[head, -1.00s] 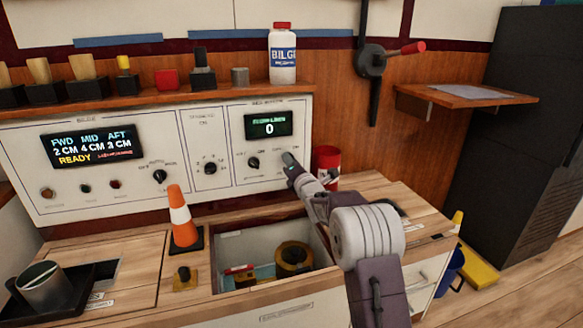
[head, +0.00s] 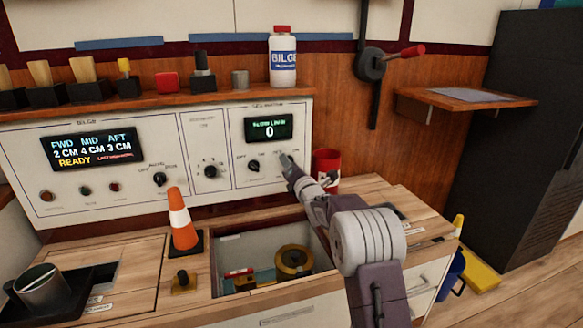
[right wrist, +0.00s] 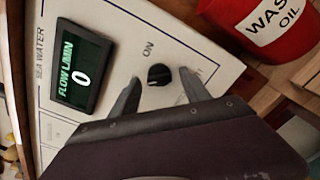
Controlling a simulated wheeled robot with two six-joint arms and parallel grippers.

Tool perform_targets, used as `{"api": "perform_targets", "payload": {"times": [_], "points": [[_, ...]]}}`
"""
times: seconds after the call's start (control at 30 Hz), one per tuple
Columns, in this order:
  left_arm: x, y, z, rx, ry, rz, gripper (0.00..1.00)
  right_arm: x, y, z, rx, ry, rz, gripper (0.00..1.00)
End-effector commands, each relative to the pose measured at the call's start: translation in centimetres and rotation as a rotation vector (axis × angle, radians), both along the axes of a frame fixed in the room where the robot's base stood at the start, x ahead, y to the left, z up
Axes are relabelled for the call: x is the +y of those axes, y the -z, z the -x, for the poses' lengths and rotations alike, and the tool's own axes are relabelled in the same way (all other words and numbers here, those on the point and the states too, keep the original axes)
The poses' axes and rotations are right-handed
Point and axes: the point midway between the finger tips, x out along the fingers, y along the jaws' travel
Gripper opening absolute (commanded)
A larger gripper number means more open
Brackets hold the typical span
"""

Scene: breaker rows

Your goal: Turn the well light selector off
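A small black selector knob (right wrist: 159,76) with "ON" printed beside it sits on the white sea water panel, right of the flow display, in the right wrist view. Other lettering near it is partly hidden, and I cannot read a well light label. My right gripper (right wrist: 160,79) is open, one finger on each side of the knob. I cannot tell whether the fingers touch it. My left gripper is not in view.
A red waste oil can (head: 326,160) stands close on the right. Below are an open well (head: 226,250) in the counter and an orange cone (head: 181,218).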

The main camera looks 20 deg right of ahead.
Motion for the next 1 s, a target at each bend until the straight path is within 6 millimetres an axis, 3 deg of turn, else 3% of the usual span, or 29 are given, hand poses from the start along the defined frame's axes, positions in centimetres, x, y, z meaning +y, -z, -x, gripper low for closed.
{"api": "perform_targets", "payload": {"times": [0.17,0.6,1.0], "points": [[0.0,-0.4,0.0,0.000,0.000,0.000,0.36,0.0,-0.2,0.6,0.000,0.000,0.000,0.55],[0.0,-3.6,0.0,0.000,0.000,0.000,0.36,0.4,-0.3,8.0,0.002,0.001,0.000,0.55],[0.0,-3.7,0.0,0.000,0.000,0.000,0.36,0.5,0.0,9.1,0.000,0.000,0.000,0.55]]}}
